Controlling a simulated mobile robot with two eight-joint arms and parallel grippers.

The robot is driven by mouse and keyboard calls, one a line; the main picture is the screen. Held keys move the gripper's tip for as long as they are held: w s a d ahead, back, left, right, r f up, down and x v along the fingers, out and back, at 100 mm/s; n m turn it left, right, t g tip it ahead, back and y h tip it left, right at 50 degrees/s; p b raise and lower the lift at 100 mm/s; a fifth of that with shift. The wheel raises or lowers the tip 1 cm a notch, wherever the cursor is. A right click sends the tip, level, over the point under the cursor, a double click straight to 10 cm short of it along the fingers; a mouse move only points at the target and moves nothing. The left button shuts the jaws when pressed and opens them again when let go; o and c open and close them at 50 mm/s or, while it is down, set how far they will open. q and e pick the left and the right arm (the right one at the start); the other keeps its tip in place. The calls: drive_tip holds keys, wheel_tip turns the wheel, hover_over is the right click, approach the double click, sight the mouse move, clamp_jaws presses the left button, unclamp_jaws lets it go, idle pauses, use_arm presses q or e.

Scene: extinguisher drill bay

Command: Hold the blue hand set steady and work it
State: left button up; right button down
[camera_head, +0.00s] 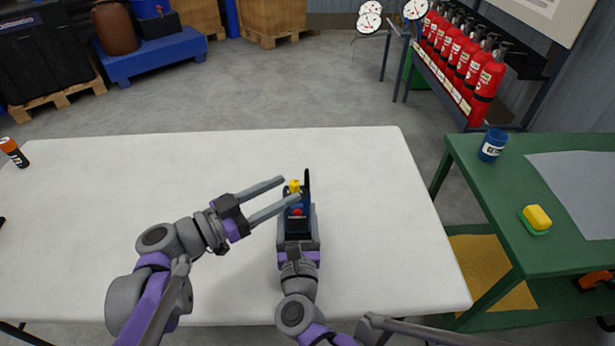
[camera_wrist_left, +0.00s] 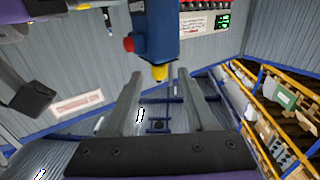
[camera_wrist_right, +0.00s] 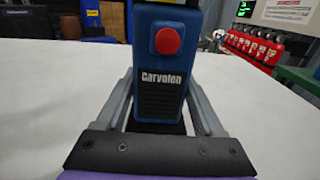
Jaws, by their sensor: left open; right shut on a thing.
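The blue hand set (camera_head: 297,212) is upright above the white table, with a black aerial and a yellow knob (camera_head: 294,186) on top. My right gripper (camera_head: 298,224) is shut on its body from the near side. In the right wrist view the hand set (camera_wrist_right: 160,62) shows a red button (camera_wrist_right: 167,40) and a black grille between the fingers. My left gripper (camera_head: 288,191) is open, its fingertips close to the knob. In the left wrist view the knob (camera_wrist_left: 160,72) appears between the left fingertips (camera_wrist_left: 160,75); contact cannot be told.
The white table (camera_head: 120,200) is mostly bare, with an orange and black can (camera_head: 13,152) at its far left. A green bench (camera_head: 490,190) at the right holds a blue tin (camera_head: 493,145) and a yellow sponge (camera_head: 537,217). Red extinguishers (camera_head: 487,80) stand behind.

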use_arm(q)
drive_tip(key=x, duration=0.6)
drive_tip(key=shift+w+d, duration=0.2)
drive_tip(key=shift+d, duration=0.1)
clamp_jaws()
